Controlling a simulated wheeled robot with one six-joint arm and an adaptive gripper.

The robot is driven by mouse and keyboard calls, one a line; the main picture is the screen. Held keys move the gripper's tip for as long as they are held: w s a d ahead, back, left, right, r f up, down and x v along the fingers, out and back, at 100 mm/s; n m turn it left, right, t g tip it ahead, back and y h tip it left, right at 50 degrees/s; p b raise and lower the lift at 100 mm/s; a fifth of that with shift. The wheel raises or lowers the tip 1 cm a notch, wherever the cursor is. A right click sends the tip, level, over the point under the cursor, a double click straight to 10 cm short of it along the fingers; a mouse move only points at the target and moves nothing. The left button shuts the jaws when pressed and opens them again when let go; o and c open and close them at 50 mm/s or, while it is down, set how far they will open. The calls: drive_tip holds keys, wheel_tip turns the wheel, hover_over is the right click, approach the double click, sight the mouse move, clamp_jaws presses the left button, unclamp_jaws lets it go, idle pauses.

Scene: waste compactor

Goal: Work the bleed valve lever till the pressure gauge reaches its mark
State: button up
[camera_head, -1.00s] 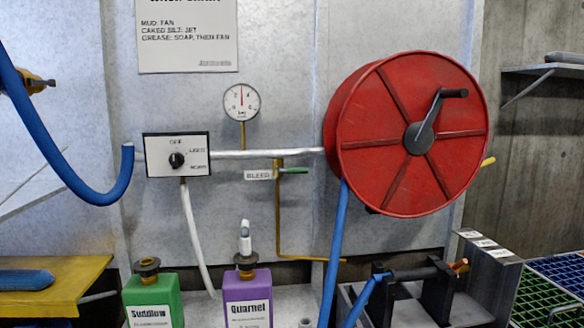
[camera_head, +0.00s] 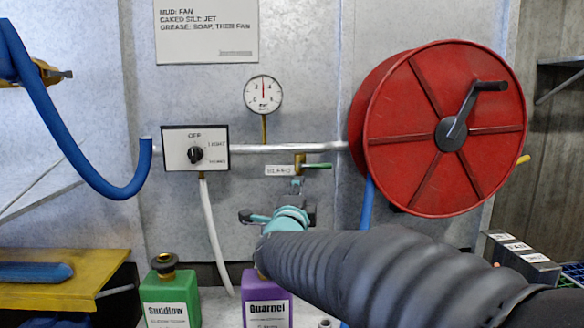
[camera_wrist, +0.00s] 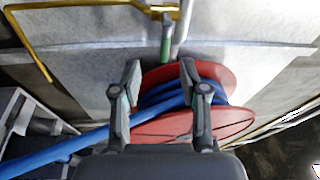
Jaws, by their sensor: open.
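The bleed valve lever (camera_head: 318,166) is a short green handle pointing right from a brass valve (camera_head: 299,165) below the white pipe. In the wrist view the green lever (camera_wrist: 165,48) lies beyond and between my fingertips, apart from both. My gripper (camera_head: 274,200) is open and empty, below and left of the lever in the head view; it also shows in the wrist view (camera_wrist: 161,68). The round pressure gauge (camera_head: 263,95) stands above the pipe, with its red needle pointing about straight up. The dial figures are too small to read surely.
The big red hose reel (camera_head: 400,150) with its black crank stands right of the lever. A selector box (camera_head: 195,148) is on the left. Green (camera_head: 170,298) and purple (camera_head: 266,305) bottles stand below. My arm hides the lower right area.

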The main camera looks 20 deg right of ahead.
sight(321, 168)
drive_tip(key=w+d+r+m+h, duration=0.1)
drive_tip(key=w+d, duration=0.2)
drive_tip(key=w, duration=0.1)
drive_tip(key=w+d+r+m+h+p, duration=0.1)
drive_tip(key=w+d, duration=0.2)
drive_tip(key=w+d+m+g+h+p, duration=0.1)
drive_tip(key=w+d, duration=0.3)
drive_tip(key=shift+w+r+m, duration=0.3)
drive_tip(key=shift+r+m, duration=0.1)
clamp_jaws()
